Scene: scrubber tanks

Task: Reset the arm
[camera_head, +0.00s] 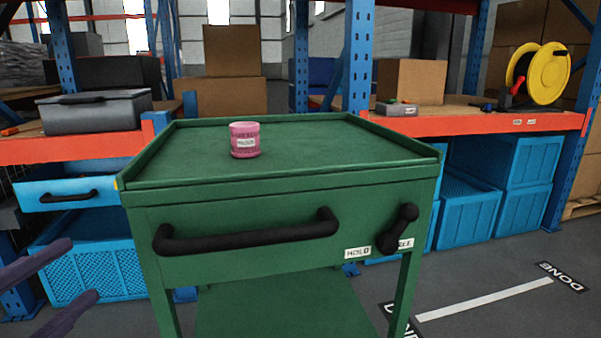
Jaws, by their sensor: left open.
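My left gripper (72,284) shows at the lower left edge, its two dark purple fingers apart and nothing between them. It is to the left of the green cart (300,215) and clear of it. My right gripper is not in view. A pink labelled jar (245,140) stands upright on the cart's top. The cart has a black push bar (245,238) and a black lever (398,229) on its front. A label reading HOLD (358,253) is left of the lever, and a second label is partly hidden by it.
Behind the cart stands blue and orange shelving (480,124). It carries a grey case (97,110), a cardboard box (412,81) and a yellow reel (546,73). Blue crates (527,160) are below. Floor at the right is open, with a white line (485,299) and DONE markings.

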